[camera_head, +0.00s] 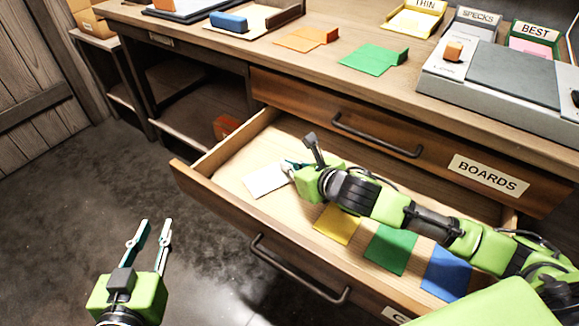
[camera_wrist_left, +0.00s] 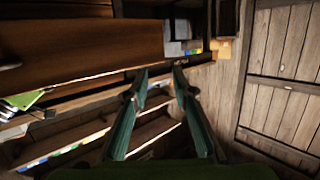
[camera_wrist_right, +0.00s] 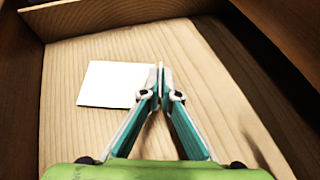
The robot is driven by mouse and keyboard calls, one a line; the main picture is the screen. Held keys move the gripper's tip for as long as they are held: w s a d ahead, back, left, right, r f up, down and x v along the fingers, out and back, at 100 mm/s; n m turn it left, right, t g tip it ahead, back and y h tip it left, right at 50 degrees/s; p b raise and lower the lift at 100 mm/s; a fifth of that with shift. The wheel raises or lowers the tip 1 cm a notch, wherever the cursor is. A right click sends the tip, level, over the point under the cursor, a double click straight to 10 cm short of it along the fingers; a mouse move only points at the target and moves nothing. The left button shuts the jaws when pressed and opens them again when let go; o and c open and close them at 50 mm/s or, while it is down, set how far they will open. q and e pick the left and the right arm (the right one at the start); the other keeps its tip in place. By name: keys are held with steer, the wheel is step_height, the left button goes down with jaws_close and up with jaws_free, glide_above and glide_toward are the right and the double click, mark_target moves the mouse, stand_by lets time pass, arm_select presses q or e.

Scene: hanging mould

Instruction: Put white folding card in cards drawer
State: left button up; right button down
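The white folding card (camera_head: 265,181) is inside the open drawer (camera_head: 225,208), at its left end. Its flat panel lies at or close to the drawer floor; I cannot tell whether it touches. My right gripper (camera_head: 289,168) reaches into the drawer at the card's right edge. In the right wrist view its fingertips (camera_wrist_right: 160,80) are together at the right edge of the white card (camera_wrist_right: 112,84), and seem to pinch that edge, which they partly hide. My left gripper (camera_head: 151,232) is open and empty over the floor, left of the drawer; it also shows in the left wrist view (camera_wrist_left: 160,75).
Yellow (camera_head: 337,224), green (camera_head: 390,248) and blue (camera_head: 446,272) cards lie in a row in the drawer. A closed drawer labelled BOARDS (camera_head: 487,176) is above. Orange (camera_head: 306,39) and green (camera_head: 373,58) folding cards and a grey device (camera_head: 500,80) are on the desk top.

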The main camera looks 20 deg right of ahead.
steer(key=c, duration=2.3)
jaws_free()
steer(key=shift+f, duration=0.1)
arm_select(q)
steer(key=shift+f, duration=0.1)
